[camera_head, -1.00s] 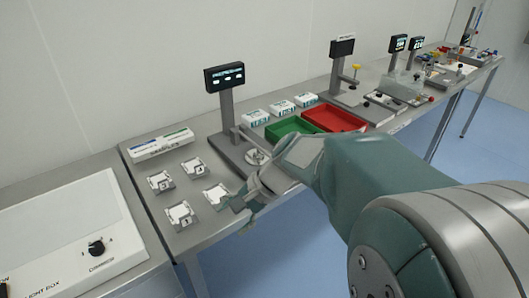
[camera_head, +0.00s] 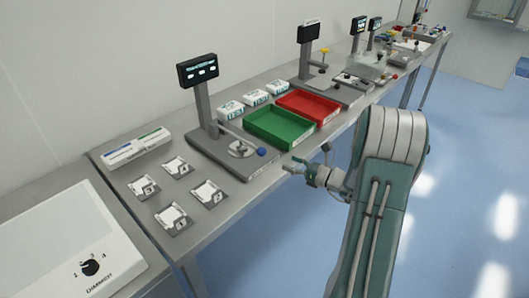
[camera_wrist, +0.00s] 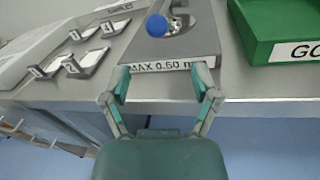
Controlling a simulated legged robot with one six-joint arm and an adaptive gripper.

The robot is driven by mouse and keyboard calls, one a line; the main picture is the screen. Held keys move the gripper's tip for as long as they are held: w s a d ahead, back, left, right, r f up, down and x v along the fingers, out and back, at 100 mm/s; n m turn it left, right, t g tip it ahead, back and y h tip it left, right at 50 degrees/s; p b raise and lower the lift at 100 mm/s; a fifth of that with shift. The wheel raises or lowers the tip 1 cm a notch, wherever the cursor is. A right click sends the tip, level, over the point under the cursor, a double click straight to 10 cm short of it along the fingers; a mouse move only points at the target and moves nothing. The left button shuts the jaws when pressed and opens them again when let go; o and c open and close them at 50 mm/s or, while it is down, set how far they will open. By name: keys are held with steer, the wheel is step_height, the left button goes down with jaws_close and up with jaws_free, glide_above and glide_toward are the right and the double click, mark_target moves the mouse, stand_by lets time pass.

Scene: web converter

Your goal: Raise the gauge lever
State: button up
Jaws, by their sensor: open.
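The gauge (camera_head: 228,148) is a grey plate with a post and a small screen on the bench. Its lever (camera_head: 235,135) slopes down from the post to a blue ball knob (camera_head: 261,152) near the front edge. In the wrist view the blue knob (camera_wrist: 157,25) shows near the top, beside a round metal anvil. My gripper (camera_head: 309,159) is off the front of the bench, right of the knob and apart from it.
A green tray (camera_head: 279,141) and a red tray (camera_head: 335,116) stand right of the gauge. Several sample cards (camera_head: 172,218) lie left of it, with a white box (camera_head: 137,148) behind. The floor in front is clear.

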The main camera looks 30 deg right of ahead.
mark_target(262, 152)
steer(key=x, duration=1)
steer(key=shift+w+a, duration=0.15)
steer(key=shift+a, duration=0.15)
steer(key=shift+r, duration=0.1)
jaws_close()
